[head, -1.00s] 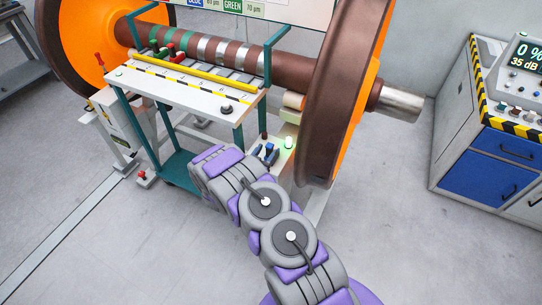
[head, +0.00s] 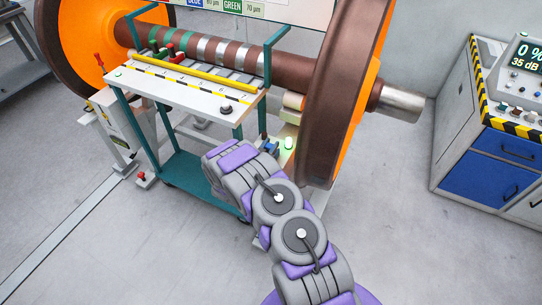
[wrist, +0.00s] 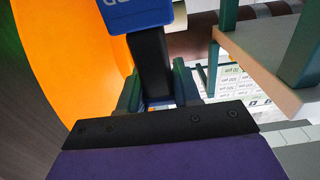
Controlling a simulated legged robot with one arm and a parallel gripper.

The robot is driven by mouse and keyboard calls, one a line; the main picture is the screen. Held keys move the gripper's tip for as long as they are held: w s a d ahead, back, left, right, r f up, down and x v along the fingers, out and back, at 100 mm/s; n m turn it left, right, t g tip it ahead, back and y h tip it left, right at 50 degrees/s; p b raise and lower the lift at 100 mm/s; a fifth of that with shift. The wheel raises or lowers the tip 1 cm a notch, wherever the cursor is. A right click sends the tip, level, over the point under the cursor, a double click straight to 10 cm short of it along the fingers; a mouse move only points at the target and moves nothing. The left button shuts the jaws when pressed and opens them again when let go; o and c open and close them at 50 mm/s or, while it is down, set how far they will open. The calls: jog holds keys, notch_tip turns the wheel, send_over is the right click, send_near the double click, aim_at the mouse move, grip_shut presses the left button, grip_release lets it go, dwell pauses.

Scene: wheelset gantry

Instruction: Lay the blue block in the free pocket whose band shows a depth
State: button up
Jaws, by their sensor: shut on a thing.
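In the wrist view the blue block (wrist: 137,14) is at the top edge, cut off by the frame, with pale lettering partly visible on it. The rack (head: 190,92) has a yellow bar and a marked strip in front of the axle. Red and green pieces (head: 174,53) sit at its left; individual pockets are too small to read.
The axle (head: 265,64) with green and pale bands runs behind the rack, between two large wheels (head: 345,95). Teal posts (head: 266,60) rise at the rack's ends. A cabinet (head: 490,150) is at right; floor in front is clear.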

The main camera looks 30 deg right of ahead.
grip_shut()
jog(key=shift+r, duration=0.1)
dwell(0.4)
jog(key=shift+r, duration=0.6)
notch_tip(320, 180, up, 2)
jog(key=shift+r+p, duration=0.25)
jog(key=shift+p, duration=0.25)
jog(key=s+a+r+p, duration=0.1)
jog(key=s+a, duration=0.2)
jog(key=s, duration=0.5)
jog(key=s+a, duration=0.2)
jog(key=s, duration=0.5)
jog(key=w+a+r+n+t+y, duration=0.45)
jog(key=w+a+r, duration=0.55)
jog(key=r, duration=0.4)
jog(key=a+r+n+t+y, duration=0.1)
jog(key=a+r+y, duration=0.1)
jog(key=r, duration=0.5)
jog(key=a+r+n+y, duration=0.1)
jog(key=a+r+y, duration=0.1)
jog(key=r, duration=0.6)
jog(key=shift+s+t+b, duration=0.25)
jog(key=shift+t+b, duration=0.1)
jog(key=shift+b, duration=0.05)
